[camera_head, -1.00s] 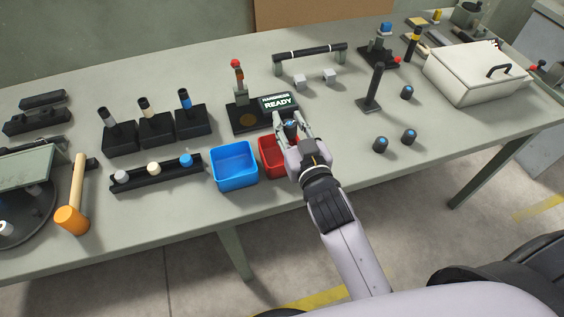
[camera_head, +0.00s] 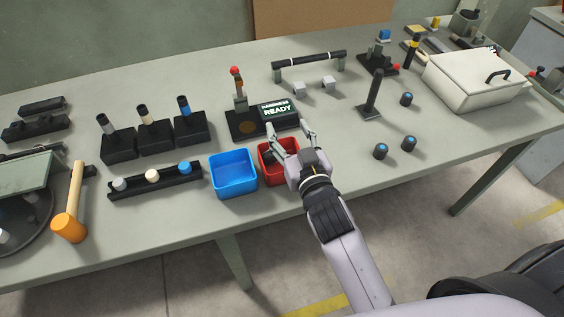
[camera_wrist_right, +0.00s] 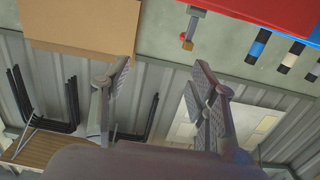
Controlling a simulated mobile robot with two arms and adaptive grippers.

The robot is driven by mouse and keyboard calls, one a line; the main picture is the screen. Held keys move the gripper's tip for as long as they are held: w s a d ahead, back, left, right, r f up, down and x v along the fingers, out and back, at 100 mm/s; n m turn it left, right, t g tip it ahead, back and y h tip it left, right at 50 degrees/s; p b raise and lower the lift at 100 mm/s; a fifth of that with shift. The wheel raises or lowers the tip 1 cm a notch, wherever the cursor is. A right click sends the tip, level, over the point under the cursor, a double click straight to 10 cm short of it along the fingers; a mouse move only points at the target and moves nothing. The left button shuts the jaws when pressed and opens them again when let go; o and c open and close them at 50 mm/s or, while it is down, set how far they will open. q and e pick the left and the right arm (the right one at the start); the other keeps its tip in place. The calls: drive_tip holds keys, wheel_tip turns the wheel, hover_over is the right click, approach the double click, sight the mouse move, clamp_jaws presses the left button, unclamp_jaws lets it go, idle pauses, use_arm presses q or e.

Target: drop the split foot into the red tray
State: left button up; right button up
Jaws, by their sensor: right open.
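The red tray (camera_head: 266,175) stands on the bench beside the blue tray, partly covered by my right gripper (camera_head: 290,130). That gripper is open over the tray, its two fingers spread apart. In the right wrist view my right gripper (camera_wrist_right: 160,65) shows nothing between its fingers, and a red surface (camera_wrist_right: 265,10) fills the upper right. The split foot cannot be made out clearly; the tray's inside is dark and partly hidden by the gripper. My left gripper is out of view.
The blue tray (camera_head: 233,180) looks empty. Behind the trays are a hardness tester (camera_head: 240,118) with its lit READY display (camera_head: 278,110). A mallet (camera_head: 72,215) and a rack of feet (camera_head: 155,180) lie left. A white case (camera_head: 470,80) stands right.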

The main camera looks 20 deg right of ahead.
drive_tip(key=s, duration=1.2)
drive_tip(key=shift+d+r, duration=0.2)
drive_tip(key=shift+r, duration=0.1)
